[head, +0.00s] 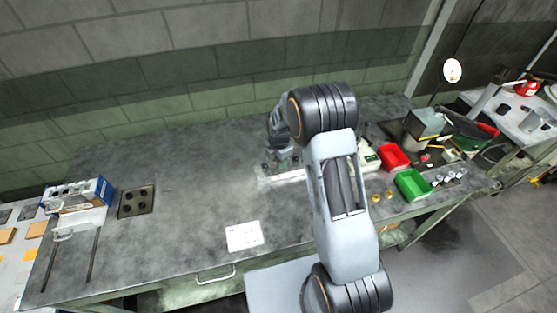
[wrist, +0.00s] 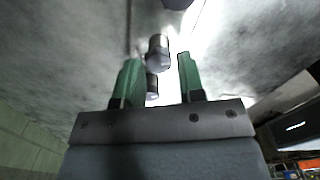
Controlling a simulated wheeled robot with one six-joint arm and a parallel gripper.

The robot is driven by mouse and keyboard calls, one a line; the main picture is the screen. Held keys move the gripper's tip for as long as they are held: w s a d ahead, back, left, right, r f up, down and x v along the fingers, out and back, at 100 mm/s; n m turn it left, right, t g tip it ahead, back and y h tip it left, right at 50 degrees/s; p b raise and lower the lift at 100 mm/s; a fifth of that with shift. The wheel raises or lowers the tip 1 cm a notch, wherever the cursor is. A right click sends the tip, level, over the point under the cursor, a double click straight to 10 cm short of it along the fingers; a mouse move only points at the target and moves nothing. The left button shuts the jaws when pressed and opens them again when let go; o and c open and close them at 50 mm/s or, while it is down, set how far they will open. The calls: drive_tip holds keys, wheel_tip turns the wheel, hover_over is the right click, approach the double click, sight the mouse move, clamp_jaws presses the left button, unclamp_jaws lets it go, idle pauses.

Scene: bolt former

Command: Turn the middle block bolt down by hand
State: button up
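My gripper (wrist: 158,62) is open in the wrist view, its two green fingers apart. A dark, shiny round bolt head (wrist: 158,48) shows between and just beyond the fingertips. A second one (wrist: 152,86) shows lower between the fingers, and a third (wrist: 177,3) is cut off by the top edge. I cannot tell whether a finger touches any of them. In the head view a pale plate with dark parts on it (head: 283,179) lies on the bench below my wrist; my arm hides much of that spot and my fingers are not clear there.
The grey bench (head: 185,200) is mostly clear on the left. A white sheet (head: 244,236) lies near its front edge. A dark plate with holes (head: 136,201) and a blue-and-white box (head: 80,194) are at the left. A red bin (head: 393,157) and green bin (head: 412,185) stand right.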

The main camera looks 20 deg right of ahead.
drive_tip(key=c, duration=0.6)
drive_tip(key=shift+m+b, duration=0.3)
drive_tip(key=shift+b, duration=0.05)
